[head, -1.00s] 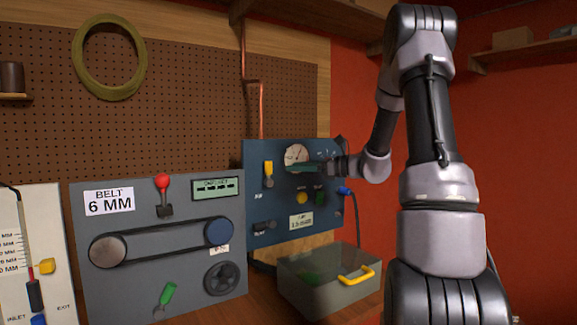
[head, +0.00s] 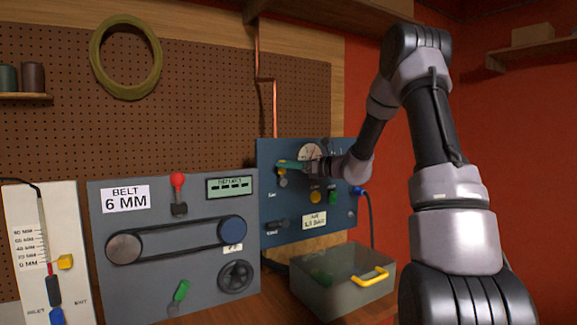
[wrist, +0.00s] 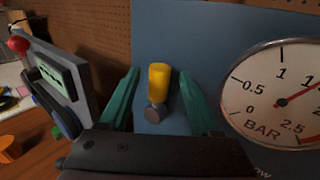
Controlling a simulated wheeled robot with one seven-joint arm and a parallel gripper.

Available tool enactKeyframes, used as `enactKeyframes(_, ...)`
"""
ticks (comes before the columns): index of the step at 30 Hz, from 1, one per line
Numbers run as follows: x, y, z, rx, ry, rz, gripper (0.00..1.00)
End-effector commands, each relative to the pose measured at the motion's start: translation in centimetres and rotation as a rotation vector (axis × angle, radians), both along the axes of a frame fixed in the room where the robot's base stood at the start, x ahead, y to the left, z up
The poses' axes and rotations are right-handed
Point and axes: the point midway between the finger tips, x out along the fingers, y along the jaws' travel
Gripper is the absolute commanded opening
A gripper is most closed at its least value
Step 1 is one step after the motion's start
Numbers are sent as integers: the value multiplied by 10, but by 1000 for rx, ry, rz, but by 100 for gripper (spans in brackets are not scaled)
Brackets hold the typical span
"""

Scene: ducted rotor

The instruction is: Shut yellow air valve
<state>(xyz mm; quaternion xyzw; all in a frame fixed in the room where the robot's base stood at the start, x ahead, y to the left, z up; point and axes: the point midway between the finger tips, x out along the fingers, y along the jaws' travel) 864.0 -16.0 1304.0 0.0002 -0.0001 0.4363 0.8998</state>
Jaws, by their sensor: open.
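The yellow air valve (wrist: 159,78) is on the blue panel, its yellow handle pointing up from a grey pivot (wrist: 154,113). My gripper (wrist: 159,73) is open, with one green finger on each side of the handle and a gap visible on both sides. In the head view my gripper (head: 288,165) is in front of the valve and hides most of the handle. The grey pivot shows just below the fingers in the head view (head: 283,183).
A pressure gauge (wrist: 280,98) is close to the right finger, its red needle pointing up right. The grey belt panel (head: 150,200) with a red-knobbed lever (head: 178,180) stands to the left. A clear bin (head: 335,292) with a yellow handle sits below the blue panel.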

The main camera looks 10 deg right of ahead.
Motion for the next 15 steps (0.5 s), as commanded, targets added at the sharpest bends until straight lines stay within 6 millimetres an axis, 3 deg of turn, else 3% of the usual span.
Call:
enactKeyframes(6,0,0,0,0,0,0,64)
enactKeyframes(11,0,0,0,0,0,0,3)
enactKeyframes(15,0,0,0,0,0,0,0)
